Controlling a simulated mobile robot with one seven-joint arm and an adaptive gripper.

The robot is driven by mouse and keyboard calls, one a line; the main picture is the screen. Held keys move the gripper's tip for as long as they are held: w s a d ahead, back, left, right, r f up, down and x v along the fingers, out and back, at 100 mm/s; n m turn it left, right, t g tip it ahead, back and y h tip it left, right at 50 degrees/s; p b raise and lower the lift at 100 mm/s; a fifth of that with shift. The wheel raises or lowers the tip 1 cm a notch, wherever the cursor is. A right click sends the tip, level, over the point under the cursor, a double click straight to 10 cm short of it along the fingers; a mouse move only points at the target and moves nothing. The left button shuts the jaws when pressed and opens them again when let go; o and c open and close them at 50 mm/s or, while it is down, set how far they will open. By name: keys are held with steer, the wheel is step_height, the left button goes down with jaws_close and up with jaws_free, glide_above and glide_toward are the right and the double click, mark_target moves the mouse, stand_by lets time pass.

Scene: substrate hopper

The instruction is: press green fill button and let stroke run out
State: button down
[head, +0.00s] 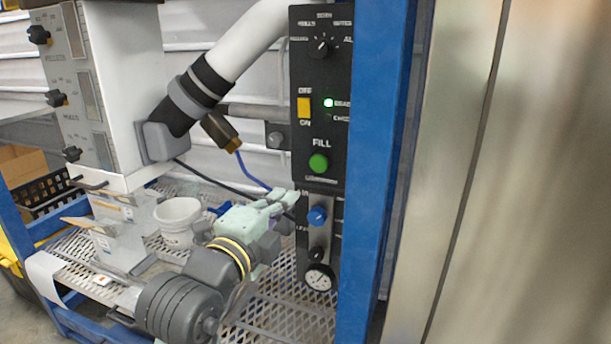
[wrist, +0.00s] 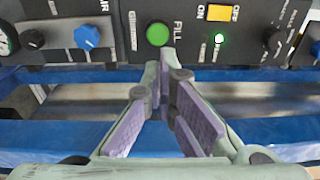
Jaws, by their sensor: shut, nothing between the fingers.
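The green fill button (head: 318,163) sits on the black control panel (head: 330,70), under the word FILL. It also shows in the wrist view (wrist: 157,34), just beyond my fingertips. My gripper (head: 289,196) is shut and empty, in front of the panel and a little below and left of the button in the head view. In the wrist view my fingertips (wrist: 167,56) point toward the panel, close beside the button. I cannot tell from these views whether they touch it. The green lamp (head: 328,103) above the button is lit.
A yellow off/on switch (head: 304,107) and a rotary selector (head: 321,46) sit above the button. A blue knob (head: 317,216) and a gauge (head: 319,278) sit below. A blue post (head: 372,150) stands right of the panel. A white cup (head: 179,222) stands on the mesh shelf.

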mark_target(317, 161)
steer(key=p+x, duration=0.4)
steer(key=x, duration=0.9)
steer(key=shift+w+d, duration=0.15)
steer(key=shift+w, duration=0.25)
steer(key=shift+w+d+f+b, duration=0.2)
steer(key=shift+w+b, duration=0.2)
steer(key=shift+w, duration=0.15)
steer(key=shift+w+d+r, duration=0.1)
steer(key=shift+w+r, duration=0.05)
steer(key=shift+w, duration=0.15)
steer(key=shift+r, duration=0.25)
